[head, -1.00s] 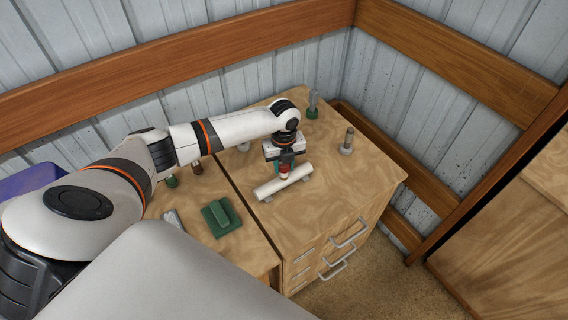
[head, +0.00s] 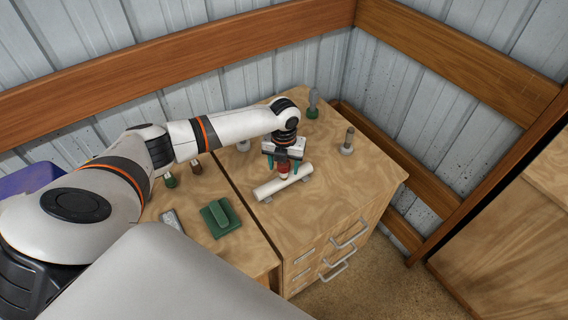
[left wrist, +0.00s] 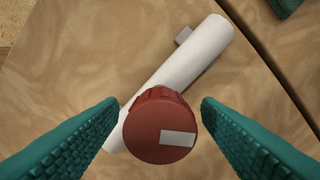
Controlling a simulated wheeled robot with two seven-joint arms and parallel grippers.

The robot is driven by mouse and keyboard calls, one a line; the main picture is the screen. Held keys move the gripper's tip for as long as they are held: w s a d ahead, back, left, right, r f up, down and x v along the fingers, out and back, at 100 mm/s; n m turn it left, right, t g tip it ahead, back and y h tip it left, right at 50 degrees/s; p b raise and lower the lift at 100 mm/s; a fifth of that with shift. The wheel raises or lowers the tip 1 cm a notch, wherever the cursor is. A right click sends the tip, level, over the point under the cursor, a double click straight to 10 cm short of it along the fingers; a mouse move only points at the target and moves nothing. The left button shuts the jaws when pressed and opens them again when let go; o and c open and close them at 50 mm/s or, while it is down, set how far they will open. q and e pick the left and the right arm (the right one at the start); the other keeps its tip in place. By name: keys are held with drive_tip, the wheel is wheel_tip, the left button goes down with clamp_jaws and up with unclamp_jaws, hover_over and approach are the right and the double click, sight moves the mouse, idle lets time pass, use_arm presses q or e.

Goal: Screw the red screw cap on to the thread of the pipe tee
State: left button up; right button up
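The white pipe tee (head: 270,189) lies on the wooden cabinet top, its branch pointing up. The red screw cap (head: 283,166) sits over the upright branch; how far it is on the thread is hidden. In the left wrist view the cap (left wrist: 155,118) shows from above with a white mark on its top, and the white pipe (left wrist: 190,60) runs behind it. My left gripper (head: 283,173) is above the tee. Its teal fingers (left wrist: 159,103) stand open on both sides of the cap, with a gap at each side. My right gripper is not in view.
A green block (head: 221,216) lies on the lower left bench. Bolt-like posts stand at the back (head: 313,104) and right (head: 347,141) of the cabinet top. Small posts (head: 197,167) stand left of it. Ribbed walls with wooden rails close off the back. The cabinet top right of the tee is clear.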

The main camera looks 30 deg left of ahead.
use_arm(q)
wheel_tip(320, 180, up, 11)
drive_tip(key=b, duration=0.3)
drive_tip(key=shift+f, duration=0.1)
drive_tip(key=shift+r, duration=0.65)
